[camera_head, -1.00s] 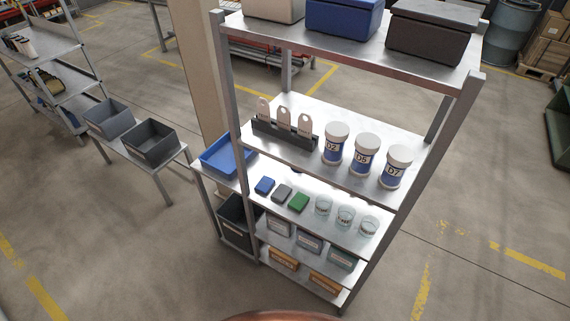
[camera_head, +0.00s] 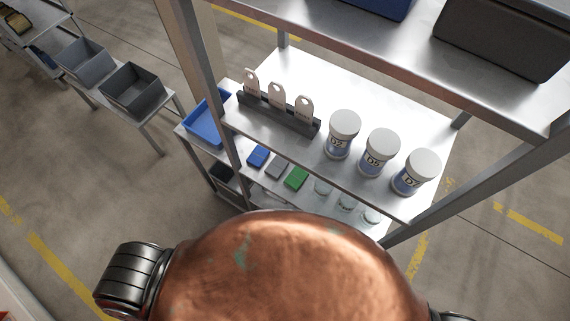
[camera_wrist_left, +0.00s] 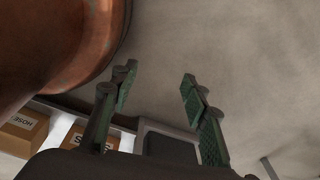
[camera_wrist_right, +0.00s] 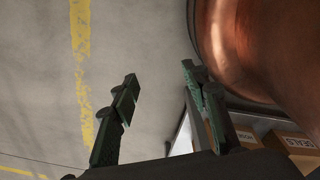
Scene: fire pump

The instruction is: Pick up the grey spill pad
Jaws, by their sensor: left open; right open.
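The grey spill pad (camera_head: 277,167) lies on a shelf of the metal rack in the head view. It sits between a blue pad (camera_head: 258,156) and a green pad (camera_head: 296,178). In the left wrist view my left gripper (camera_wrist_left: 158,84) is open and empty, with bare floor between its fingers. In the right wrist view my right gripper (camera_wrist_right: 160,82) is open and empty, also over floor. Neither gripper shows in the head view, and neither is at the pad. My copper-coloured body covers the lower middle of the head view.
Jars (camera_head: 379,151) and tags in a dark holder (camera_head: 276,115) stand on the shelf above the pads. Glass dishes (camera_head: 346,201) stand right of the green pad. Labelled boxes (camera_wrist_left: 22,130) show low in both wrist views.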

